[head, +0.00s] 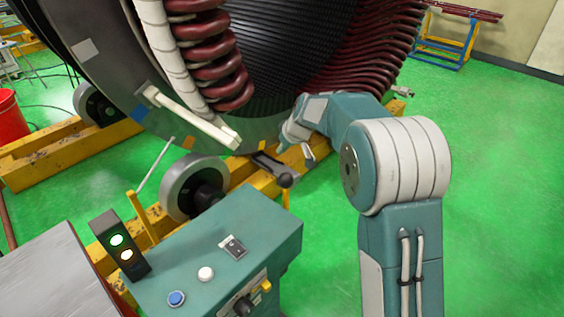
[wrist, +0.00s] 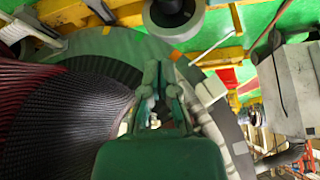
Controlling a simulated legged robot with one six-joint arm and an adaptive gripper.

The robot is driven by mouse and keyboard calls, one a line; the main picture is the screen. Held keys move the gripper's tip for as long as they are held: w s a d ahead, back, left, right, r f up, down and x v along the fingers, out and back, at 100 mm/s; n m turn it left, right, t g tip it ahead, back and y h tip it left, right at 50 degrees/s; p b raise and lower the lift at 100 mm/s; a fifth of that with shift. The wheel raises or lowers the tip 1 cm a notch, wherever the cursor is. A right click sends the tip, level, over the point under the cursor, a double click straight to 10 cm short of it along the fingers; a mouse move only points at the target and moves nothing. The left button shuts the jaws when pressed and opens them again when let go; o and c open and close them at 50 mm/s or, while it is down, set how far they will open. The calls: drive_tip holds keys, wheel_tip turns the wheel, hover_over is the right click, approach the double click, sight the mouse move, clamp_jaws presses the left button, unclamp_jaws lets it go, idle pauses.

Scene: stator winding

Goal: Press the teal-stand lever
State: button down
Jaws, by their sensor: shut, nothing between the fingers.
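The teal stand (head: 225,250) is at the lower middle of the head view, with buttons on its top. A dark lever with a round knob (head: 285,180) shows just behind its far right corner; I cannot tell where its base is fixed. My gripper (head: 296,148) is above and slightly right of the round-knobbed lever, pointing down, with no clear contact. It is shut and empty; its fingers also show in the wrist view (wrist: 152,75). I cannot clearly make out the lever there.
The large stator ring (head: 110,70) with red-brown coils (head: 215,50) rises behind my gripper. A grey roller (head: 193,187) and yellow beams (head: 75,155) lie left of it. A signal box (head: 118,243) stands at the stand's left. Green floor at right is open.

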drive_tip(key=shift+w+f, duration=0.25)
drive_tip(key=shift+w, duration=0.15)
drive_tip(key=shift+a, duration=0.1)
drive_tip(key=shift+a+f, duration=0.1)
drive_tip(key=shift+f, duration=0.1)
wheel_tip(320, 180, down, 9)
drive_tip(key=shift+w+a, duration=0.3)
idle(0.3)
drive_tip(key=shift+d, duration=0.1)
